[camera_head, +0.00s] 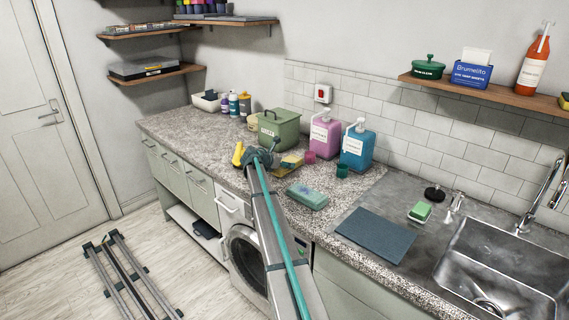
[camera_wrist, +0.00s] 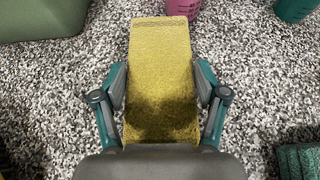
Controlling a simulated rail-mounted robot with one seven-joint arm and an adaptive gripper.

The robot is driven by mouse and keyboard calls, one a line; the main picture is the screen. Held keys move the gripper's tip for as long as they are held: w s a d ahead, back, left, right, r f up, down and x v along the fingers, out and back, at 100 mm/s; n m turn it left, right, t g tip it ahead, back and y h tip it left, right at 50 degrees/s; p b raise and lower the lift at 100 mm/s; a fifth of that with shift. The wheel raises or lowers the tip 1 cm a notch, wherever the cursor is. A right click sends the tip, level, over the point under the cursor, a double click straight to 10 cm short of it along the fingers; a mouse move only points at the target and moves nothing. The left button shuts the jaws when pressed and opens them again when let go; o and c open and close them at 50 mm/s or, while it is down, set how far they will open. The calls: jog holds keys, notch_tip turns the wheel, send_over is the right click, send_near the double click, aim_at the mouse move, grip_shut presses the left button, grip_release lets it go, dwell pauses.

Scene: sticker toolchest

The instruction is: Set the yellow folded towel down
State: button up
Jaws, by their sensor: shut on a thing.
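The yellow folded towel (camera_wrist: 160,60) is between the two fingers of my gripper (camera_wrist: 160,78), which are shut on its sides in the wrist view. Its long end points away from my palm, toward the back of the counter. In the head view, the yellow towel (camera_head: 291,161) shows just right of my gripper (camera_head: 275,156), in front of the green bin. It is over or on the speckled countertop (camera_head: 205,135). I cannot tell whether its underside touches the counter. My palm hides its near end.
A green lidded bin (camera_head: 279,128) stands behind the towel, with a pink jug (camera_head: 325,136) and a blue jug (camera_head: 357,149) to the right. A teal folded cloth (camera_head: 307,196) lies in front. A yellow object (camera_head: 238,154) is left of my gripper. The left counter has clear room.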

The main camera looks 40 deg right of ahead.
jog(key=o, duration=1.2)
jog(key=shift+f, duration=0.1)
jog(key=shift+r, duration=0.2)
jog(key=shift+o, duration=0.2)
jog(key=b+v, duration=0.2)
jog(key=v, duration=1)
